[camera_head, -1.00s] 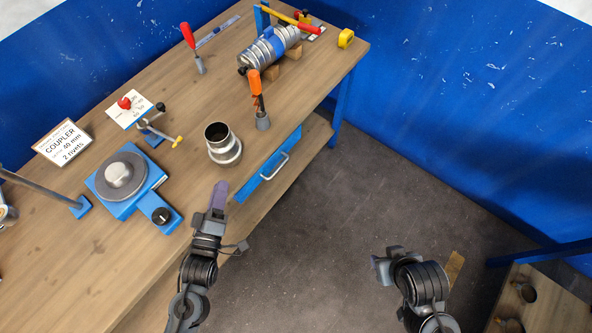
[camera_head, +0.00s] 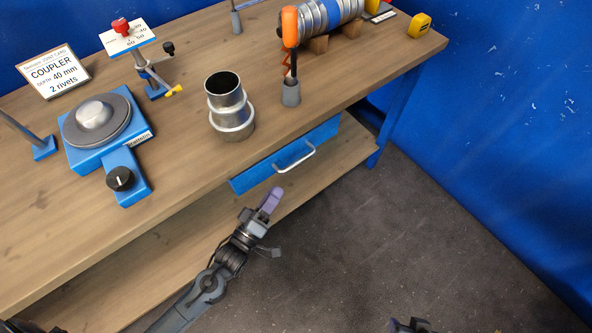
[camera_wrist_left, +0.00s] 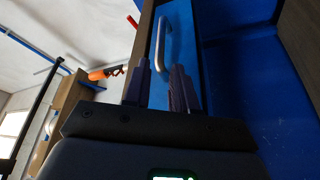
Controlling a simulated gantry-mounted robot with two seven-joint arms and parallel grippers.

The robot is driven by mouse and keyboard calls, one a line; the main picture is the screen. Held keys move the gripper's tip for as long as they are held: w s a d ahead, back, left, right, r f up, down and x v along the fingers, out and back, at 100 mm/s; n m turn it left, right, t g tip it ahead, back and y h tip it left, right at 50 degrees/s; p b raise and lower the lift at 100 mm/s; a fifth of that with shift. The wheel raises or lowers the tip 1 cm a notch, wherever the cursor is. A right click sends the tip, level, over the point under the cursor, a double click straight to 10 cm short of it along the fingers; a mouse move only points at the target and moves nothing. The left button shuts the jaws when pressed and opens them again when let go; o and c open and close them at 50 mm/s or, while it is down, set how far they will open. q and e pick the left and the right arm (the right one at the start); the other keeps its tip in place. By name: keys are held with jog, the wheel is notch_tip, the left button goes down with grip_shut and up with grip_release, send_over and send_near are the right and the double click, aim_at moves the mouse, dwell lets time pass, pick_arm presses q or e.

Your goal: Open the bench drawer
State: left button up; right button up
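The bench drawer (camera_head: 250,178) has a blue front under the front edge of the wooden bench top and looks shut. Its silver bar handle (camera_head: 297,160) shows clearly; in the left wrist view the handle (camera_wrist_left: 164,45) lies ahead of the fingertips, roughly between their lines. My left gripper (camera_head: 271,199) is just below and in front of the handle, apart from it. In the left wrist view its two purple-grey fingers (camera_wrist_left: 162,80) stand apart with nothing between them. My right gripper (camera_head: 410,325) shows only in part at the bottom edge, and its fingers cannot be made out.
The bench top (camera_head: 180,190) carries a metal duct coupler (camera_head: 231,108), an orange-handled tool (camera_head: 290,55), a blue turntable device (camera_head: 110,140) and a sign (camera_head: 54,72). A lower shelf (camera_head: 190,255) runs below the drawer. The floor (camera_head: 400,230) in front is clear.

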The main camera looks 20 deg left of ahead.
aim_at(295, 163)
pick_arm(q)
jog(key=b+x, duration=0.2)
jog(key=x, duration=0.9)
jog(key=shift+c, duration=0.3)
grip_shut()
